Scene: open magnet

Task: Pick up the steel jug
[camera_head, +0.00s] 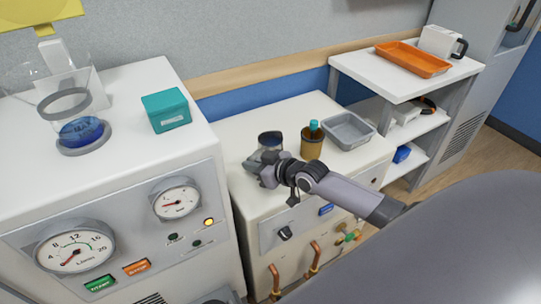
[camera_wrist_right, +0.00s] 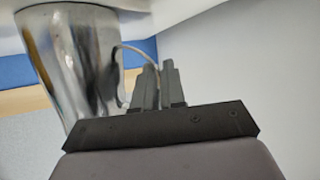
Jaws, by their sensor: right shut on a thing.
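The steel jug (camera_head: 270,140) is at the left part of the lower white cabinet's top, partly hidden behind my right gripper (camera_head: 259,165). In the right wrist view the jug (camera_wrist_right: 72,60) is shiny and tapered, and its thin wire-like handle (camera_wrist_right: 128,50) runs to the fingers. My right gripper (camera_wrist_right: 160,85) is shut on this handle, beside the jug's body. I cannot tell whether the jug's base touches the cabinet. My left gripper is not in view.
The taller cabinet at left carries a teal box (camera_head: 166,110) and a glass vessel with blue contents (camera_head: 82,132). A shelf at right holds an orange tray (camera_head: 413,58).

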